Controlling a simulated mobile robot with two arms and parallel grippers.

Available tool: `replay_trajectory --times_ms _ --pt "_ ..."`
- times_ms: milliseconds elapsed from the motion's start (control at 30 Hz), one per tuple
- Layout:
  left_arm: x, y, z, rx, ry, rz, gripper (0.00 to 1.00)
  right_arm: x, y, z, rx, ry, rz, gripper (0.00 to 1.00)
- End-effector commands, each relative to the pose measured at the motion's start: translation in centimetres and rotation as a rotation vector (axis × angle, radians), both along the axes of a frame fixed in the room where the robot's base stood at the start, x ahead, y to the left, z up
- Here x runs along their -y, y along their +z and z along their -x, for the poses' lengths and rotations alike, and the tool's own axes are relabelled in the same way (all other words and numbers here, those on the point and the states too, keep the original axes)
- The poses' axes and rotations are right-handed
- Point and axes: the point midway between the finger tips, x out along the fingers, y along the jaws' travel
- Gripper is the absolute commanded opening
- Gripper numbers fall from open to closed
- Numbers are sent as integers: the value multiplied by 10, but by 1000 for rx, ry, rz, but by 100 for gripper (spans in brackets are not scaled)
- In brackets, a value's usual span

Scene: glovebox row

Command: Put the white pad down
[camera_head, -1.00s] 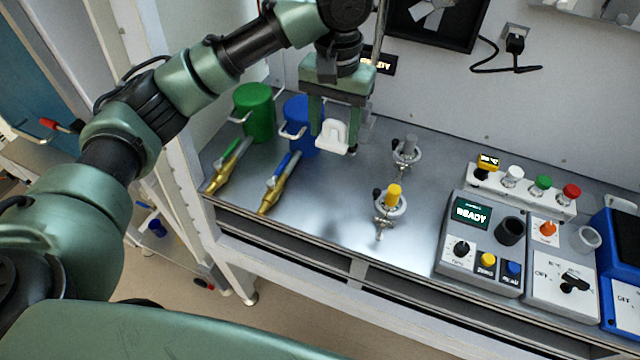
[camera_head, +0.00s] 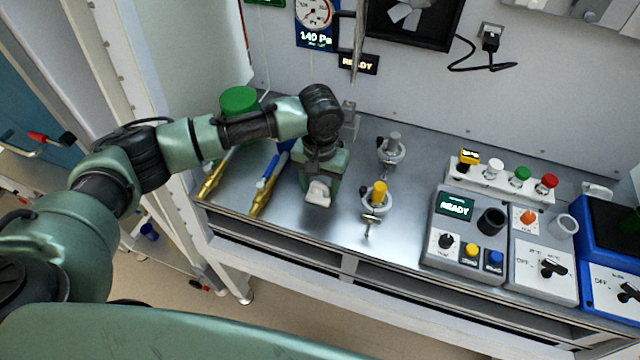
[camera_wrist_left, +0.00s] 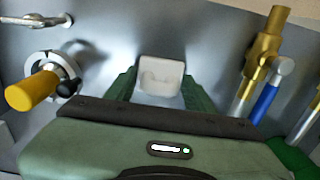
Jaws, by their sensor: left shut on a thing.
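The white pad (camera_head: 318,193) is a small white block with a raised, notched edge. It also shows in the left wrist view (camera_wrist_left: 161,76), between the two green fingers. My left gripper (camera_head: 319,190) is shut on the pad, low over the metal bench top (camera_head: 300,228), left of the yellow-topped valve. I cannot tell whether the pad touches the bench. My right gripper is not in view.
A yellow-knobbed valve (camera_head: 377,192) stands close on the right, with a grey-knobbed valve (camera_head: 392,148) behind it. Brass-and-blue (camera_head: 264,184) and brass-and-green (camera_head: 213,178) tools lie left. A green canister (camera_head: 240,101) is behind. The READY control box (camera_head: 466,230) is further right.

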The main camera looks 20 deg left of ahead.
Motion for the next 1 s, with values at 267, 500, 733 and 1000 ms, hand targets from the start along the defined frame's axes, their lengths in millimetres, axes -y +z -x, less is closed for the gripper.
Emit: replay_trajectory --times_ms 267,500,733,1000 --pt "1 -1 0 1 -1 1 21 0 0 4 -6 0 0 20" --pt "1 -4 0 1 -1 1 75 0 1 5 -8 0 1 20" --pt "0 -3 0 1 0 1 75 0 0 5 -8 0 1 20" --pt "1 22 -2 6 -1 3 75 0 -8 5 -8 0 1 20"
